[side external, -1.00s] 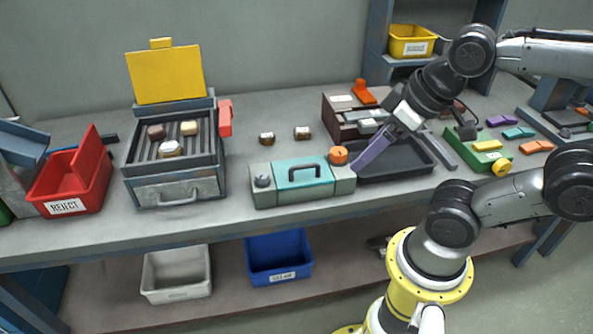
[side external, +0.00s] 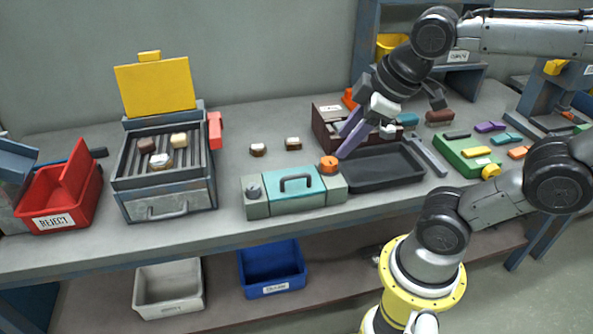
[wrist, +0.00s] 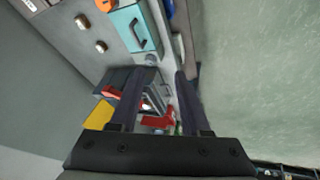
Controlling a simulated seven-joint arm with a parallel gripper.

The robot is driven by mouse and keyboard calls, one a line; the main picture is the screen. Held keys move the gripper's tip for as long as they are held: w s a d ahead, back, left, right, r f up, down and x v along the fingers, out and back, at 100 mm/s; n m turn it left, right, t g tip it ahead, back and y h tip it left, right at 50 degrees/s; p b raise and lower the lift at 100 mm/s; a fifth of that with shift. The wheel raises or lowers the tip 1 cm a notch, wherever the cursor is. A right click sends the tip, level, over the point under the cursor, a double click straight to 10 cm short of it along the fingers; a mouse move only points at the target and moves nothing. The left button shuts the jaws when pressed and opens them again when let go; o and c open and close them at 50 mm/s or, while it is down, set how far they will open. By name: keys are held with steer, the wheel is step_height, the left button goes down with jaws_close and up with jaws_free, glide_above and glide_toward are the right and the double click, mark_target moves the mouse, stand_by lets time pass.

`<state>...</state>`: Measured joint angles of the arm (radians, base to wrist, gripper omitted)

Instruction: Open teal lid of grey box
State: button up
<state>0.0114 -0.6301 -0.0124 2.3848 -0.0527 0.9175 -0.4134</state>
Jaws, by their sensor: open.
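The grey box (side external: 258,210) stands near the front edge of the bench. Its teal lid (side external: 299,198) lies shut on top and has a dark arched handle (side external: 297,180). A grey knob (side external: 254,190) is at its left end and an orange knob (side external: 329,164) at its right end. My gripper (side external: 345,148) is open and empty, above and to the right of the box, with its purple fingers pointing down-left near the orange knob. The wrist view shows the teal lid (wrist: 128,26) at the top, beyond the fingers (wrist: 158,72).
A black tray (side external: 385,180) lies right of the box. A brown compartment box (side external: 325,132) is behind it. A grill with a raised yellow lid (side external: 157,87) and a red REJECT bin (side external: 72,195) stand left. Two small brown-and-white pieces (side external: 293,143) lie behind the box.

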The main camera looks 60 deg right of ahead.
steer(key=w+d+n+g, duration=0.2)
steer(key=w+d+n, duration=0.15)
steer(key=w, duration=0.45)
steer(key=g+h, duration=0.1)
steer(key=g, duration=0.1)
glide_toward(297, 175)
steer(key=shift+n, duration=0.35)
steer(key=f, duration=0.5)
steer(key=w+d+f, duration=0.1)
steer(key=f, duration=0.2)
steer(key=shift+w+d, duration=0.1)
steer(key=shift+r, duration=0.1)
jaws_close()
stand_by(0.4)
